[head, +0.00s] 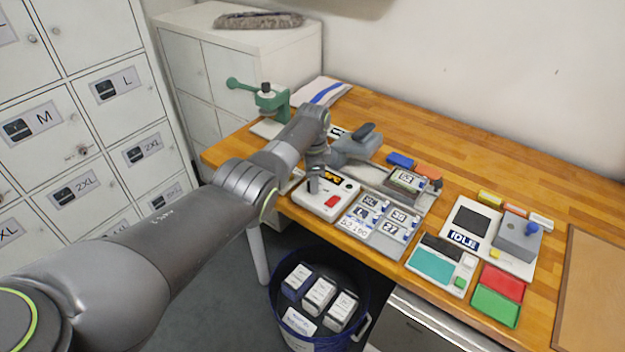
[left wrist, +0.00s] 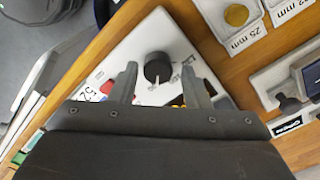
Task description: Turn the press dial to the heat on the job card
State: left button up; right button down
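The press control box (head: 318,207) is white, with a red button (head: 331,201) and a small display with orange marks (head: 331,177). My left gripper (head: 315,182) points down over this box. In the left wrist view the round black dial (left wrist: 157,66) stands on the white panel (left wrist: 135,45); a pale pointer mark shows at its near edge. The fingers of my left gripper (left wrist: 159,72) are open, one on each side of the dial. I cannot tell whether they touch it. The scale is mostly hidden, and I cannot pick out the job card with certainty. My right gripper is not in view.
Number tags fill a grey board (head: 372,238) beside the box. A grey press (head: 355,145) and a green clamp (head: 270,100) stand behind. An IDLE device (head: 520,262) stands at the right. A blue bin (head: 280,300) is below the table's front edge.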

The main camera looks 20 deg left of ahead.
pick_arm(q)
jog(key=shift+o, duration=0.5)
jog(key=shift+s+f, duration=0.1)
jog(key=shift+f, duration=0.05)
jog(key=shift+r, duration=0.55)
notch_tip(320, 180, up, 16)
jog(key=b, duration=0.2)
jog(key=shift+r, duration=0.2)
